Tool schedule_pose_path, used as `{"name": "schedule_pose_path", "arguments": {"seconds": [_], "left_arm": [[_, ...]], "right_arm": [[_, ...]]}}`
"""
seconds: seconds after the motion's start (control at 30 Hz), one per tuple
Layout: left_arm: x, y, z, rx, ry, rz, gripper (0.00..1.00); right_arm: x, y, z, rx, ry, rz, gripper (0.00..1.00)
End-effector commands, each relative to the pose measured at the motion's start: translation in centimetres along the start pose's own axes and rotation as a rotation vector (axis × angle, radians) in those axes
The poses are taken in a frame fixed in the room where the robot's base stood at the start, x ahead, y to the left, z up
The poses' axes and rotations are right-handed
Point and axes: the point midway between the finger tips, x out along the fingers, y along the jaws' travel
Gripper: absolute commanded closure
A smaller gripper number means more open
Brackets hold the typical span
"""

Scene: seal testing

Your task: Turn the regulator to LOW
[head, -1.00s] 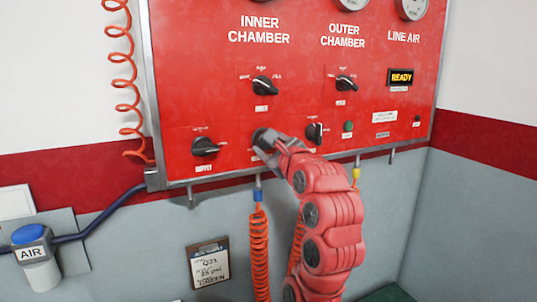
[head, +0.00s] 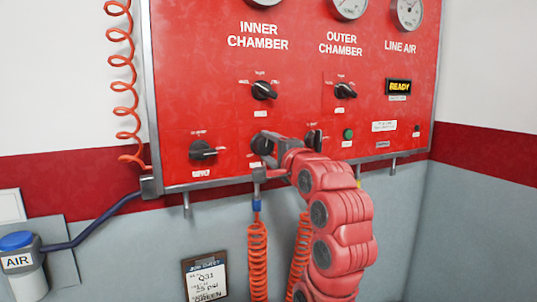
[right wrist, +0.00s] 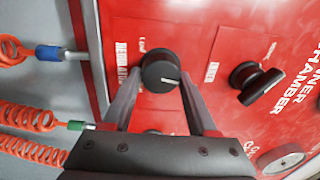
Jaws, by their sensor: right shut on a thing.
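The regulator is a round black knob (right wrist: 160,70) with a white pointer line, beside a label reading REGULATOR in the right wrist view. In the head view the knob (head: 261,144) shows partly behind my right gripper (head: 268,146). My right gripper (right wrist: 161,76) has one finger on each side of the knob and is shut on it. The pointer line runs toward the right finger in the wrist view. The small print around the knob is too blurred to read fully, so its setting is unclear. My left gripper is not in view.
The red panel (head: 205,70) carries a supply knob (head: 203,150) to the left and another black knob (head: 313,139) close to the right. The inner chamber knob (head: 263,90) sits above. Orange coiled hoses (head: 257,255) hang below.

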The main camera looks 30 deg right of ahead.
Motion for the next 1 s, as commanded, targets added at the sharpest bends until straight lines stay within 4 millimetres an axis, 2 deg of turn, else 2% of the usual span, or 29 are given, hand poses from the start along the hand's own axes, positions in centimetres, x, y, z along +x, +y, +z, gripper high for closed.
{"name": "schedule_pose_path", "arguments": {"seconds": [1.0], "left_arm": [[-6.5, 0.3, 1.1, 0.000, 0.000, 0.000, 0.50]], "right_arm": [[-0.1, -0.1, 0.0, -0.964, -0.041, -0.012, 0.97]]}}
